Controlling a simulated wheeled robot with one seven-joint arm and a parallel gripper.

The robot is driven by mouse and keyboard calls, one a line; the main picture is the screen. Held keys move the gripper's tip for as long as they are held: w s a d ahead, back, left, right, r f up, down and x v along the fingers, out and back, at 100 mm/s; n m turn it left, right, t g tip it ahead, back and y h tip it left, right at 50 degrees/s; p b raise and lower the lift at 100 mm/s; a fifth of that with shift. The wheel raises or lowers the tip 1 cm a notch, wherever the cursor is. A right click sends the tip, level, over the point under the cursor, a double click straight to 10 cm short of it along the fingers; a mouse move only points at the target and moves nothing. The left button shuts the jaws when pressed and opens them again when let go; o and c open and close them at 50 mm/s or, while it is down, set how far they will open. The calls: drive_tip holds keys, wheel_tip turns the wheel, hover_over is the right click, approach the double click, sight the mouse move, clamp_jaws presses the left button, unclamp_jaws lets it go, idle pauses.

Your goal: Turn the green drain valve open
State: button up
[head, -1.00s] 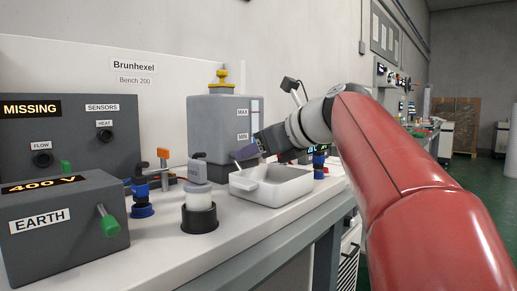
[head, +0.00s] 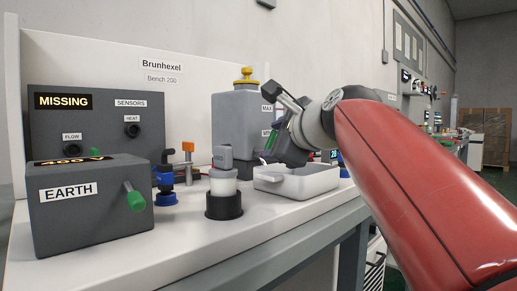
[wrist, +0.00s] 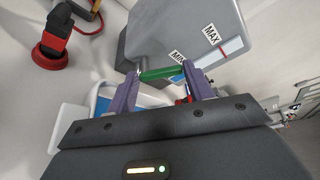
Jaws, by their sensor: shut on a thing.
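The green drain valve handle (wrist: 161,73) is a short green bar at the lower part of the grey tank (wrist: 170,35). In the wrist view, my gripper (wrist: 160,78) has its two purple fingers at either end of the bar and is shut on it. The bar lies nearly level across that picture. In the head view, my gripper (head: 272,143) is tilted at the front right of the tank (head: 235,125). A small piece of green shows beside its fingers. The valve's body is mostly hidden.
A white tray (head: 298,187) stands below my gripper. A grey-topped white jar (head: 223,181) in a black base, a blue fitting (head: 165,181) and the EARTH box (head: 70,215) stand to the left. The front bench strip is clear.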

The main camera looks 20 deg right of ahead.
drive_tip(key=shift+a+f+n+t+b, duration=0.1)
drive_tip(key=shift+a+n+t+b, duration=0.15)
drive_tip(key=shift+n+b, duration=0.35)
drive_tip(key=o, duration=1)
drive_tip(key=shift+s, duration=0.1)
